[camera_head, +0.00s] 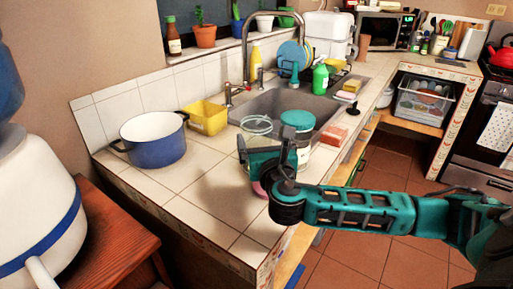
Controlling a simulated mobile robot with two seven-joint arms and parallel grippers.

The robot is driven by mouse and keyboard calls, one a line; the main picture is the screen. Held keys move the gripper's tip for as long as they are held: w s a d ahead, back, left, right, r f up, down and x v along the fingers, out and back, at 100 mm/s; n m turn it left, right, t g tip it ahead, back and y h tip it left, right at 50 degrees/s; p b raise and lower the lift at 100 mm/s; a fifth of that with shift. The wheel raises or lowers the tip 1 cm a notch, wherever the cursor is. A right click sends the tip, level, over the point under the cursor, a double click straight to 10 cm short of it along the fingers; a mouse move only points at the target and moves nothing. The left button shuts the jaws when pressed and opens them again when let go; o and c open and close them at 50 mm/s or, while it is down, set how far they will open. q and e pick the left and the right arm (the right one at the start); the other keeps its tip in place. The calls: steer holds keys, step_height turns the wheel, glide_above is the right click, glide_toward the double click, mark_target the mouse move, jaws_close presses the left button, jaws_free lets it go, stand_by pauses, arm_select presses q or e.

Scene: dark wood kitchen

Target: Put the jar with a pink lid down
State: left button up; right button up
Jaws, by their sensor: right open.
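The pink lid (260,189) shows in the head view just below my right gripper, low over or on the tiled counter. Most of the jar is hidden behind the gripper. A clear round rim (257,124) shows above the gripper; I cannot tell whether it belongs to this jar. My right gripper (258,160) is open, at the counter's front part, in front of the jar. Whether it touches the jar cannot be told. My left gripper is not in view.
A clear jar with a teal lid (298,119) stands just behind the right gripper. A blue pot (153,143) and yellow container (208,122) stand at the left. The sink (262,101) is behind. Pink sponges (334,135) lie right. Counter tiles (190,208) front left are clear.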

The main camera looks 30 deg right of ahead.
mark_target(260, 132)
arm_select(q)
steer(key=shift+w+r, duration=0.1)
arm_select(e)
steer(key=x, duration=0.5)
steer(key=shift+w+r, duration=0.25)
steer(key=shift+w, duration=0.1)
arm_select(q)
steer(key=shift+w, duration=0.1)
